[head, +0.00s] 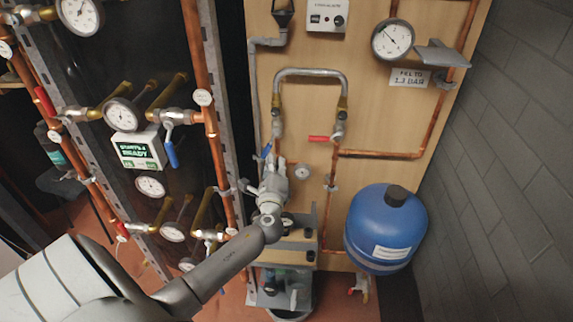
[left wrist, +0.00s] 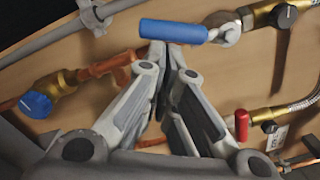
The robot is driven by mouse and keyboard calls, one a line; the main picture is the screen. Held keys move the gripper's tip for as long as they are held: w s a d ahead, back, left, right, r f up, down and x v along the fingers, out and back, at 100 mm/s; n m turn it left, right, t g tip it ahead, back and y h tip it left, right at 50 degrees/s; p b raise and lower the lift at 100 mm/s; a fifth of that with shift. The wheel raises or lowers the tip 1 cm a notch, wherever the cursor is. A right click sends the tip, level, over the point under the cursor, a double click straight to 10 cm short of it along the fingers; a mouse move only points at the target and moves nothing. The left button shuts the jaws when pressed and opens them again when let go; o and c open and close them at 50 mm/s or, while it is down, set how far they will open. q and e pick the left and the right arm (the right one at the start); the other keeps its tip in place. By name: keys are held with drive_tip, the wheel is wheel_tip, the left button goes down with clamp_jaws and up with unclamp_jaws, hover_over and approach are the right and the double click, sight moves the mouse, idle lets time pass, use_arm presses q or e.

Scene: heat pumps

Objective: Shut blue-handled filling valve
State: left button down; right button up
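The blue-handled filling valve shows its blue lever handle (head: 266,151) on the left pipe of the wooden board in the head view, just above my left gripper (head: 272,182). In the left wrist view the blue handle (left wrist: 173,31) lies nearly level, its right end joined to a metal valve body (left wrist: 224,28). My left gripper (left wrist: 166,58) has its fingers drawn together, with the tips at the lower edge of the handle's left part. The handle does not appear to be between the fingers. Whether the tips touch it I cannot tell. My right gripper is not in view.
A red-handled valve (head: 322,138) sits on the right pipe, under a braided hose (head: 310,73). A pressure gauge (head: 393,40) is above a "fill to" sign (head: 409,78). A blue tank (head: 386,229) stands at right. Another blue lever (head: 171,153) is on the left rack.

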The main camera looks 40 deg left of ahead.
use_arm(q)
drive_tip(key=a+m, duration=0.1)
drive_tip(key=m, duration=0.1)
drive_tip(key=s+a+r+m+p, duration=0.1)
drive_tip(key=m, duration=0.1)
drive_tip(key=shift+s+a+p, duration=0.2)
drive_tip(key=shift+p, duration=0.1)
drive_tip(key=a+r+m+p, duration=0.1)
drive_tip(key=m, duration=0.1)
drive_tip(key=s+a+r+m+p, duration=0.1)
drive_tip(key=m+p, duration=0.1)
drive_tip(key=s+a+r+m+p, duration=0.1)
drive_tip(key=m, duration=0.2)
drive_tip(key=shift+a+t+p, duration=0.2)
drive_tip(key=shift+t+p, duration=0.15)
drive_tip(key=shift+t, duration=0.05)
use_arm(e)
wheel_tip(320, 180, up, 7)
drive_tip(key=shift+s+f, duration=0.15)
use_arm(q)
drive_tip(key=shift+r, duration=0.1)
drive_tip(key=shift+s, duration=0.1)
drive_tip(key=v, duration=1.2)
